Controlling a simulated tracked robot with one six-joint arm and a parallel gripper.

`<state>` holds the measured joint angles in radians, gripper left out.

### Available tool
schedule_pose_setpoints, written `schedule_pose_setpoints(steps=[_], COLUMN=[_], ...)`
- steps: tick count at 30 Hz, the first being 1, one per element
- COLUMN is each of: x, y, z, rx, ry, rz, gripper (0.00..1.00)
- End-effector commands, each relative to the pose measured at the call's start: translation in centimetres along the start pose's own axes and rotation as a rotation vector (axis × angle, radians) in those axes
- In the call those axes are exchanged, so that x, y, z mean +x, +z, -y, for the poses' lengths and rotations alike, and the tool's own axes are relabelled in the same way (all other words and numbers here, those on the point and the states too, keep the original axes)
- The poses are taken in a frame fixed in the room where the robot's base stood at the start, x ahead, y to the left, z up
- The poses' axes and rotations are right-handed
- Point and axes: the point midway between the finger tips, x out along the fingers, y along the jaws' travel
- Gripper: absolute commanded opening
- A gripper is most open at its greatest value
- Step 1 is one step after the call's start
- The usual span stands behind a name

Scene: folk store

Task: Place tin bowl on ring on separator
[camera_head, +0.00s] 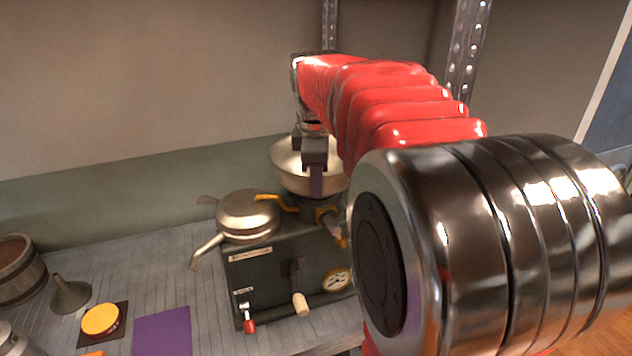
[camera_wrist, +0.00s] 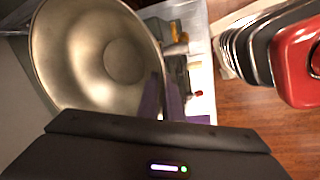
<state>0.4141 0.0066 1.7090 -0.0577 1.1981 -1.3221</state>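The tin bowl (camera_head: 291,166) is a wide, shiny metal bowl above the back right of the separator. It fills the upper left of the wrist view (camera_wrist: 70,60), its inside facing the camera and empty. My gripper (camera_head: 317,182) has its purple-padded fingers on either side of the bowl's near rim; its fingers also show in the wrist view (camera_wrist: 162,98). The separator (camera_head: 275,268) is a dark green box with a gauge, levers and spouts. The ring is hidden under the bowl and behind my arm. I cannot tell whether the bowl touches it.
A round metal vessel (camera_head: 248,214) with a spout sits at the separator's left. A wooden bucket (camera_head: 18,268), a funnel (camera_head: 70,294), a yellow disc (camera_head: 101,319) and a purple mat (camera_head: 162,334) lie on the grey bench to the left. A wall stands behind.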

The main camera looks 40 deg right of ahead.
Motion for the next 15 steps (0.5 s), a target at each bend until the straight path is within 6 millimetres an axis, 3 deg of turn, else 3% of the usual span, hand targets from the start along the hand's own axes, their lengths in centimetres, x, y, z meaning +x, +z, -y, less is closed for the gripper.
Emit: schedule_pose_setpoints(steps=[8,15], x=[-0.04,0.04], y=[-0.01,-0.02], z=[-0.01,0.07], rx=[0.0,-0.001], ry=[0.0,-0.003], rz=[0.0,0.0], gripper=[0.26,0.27])
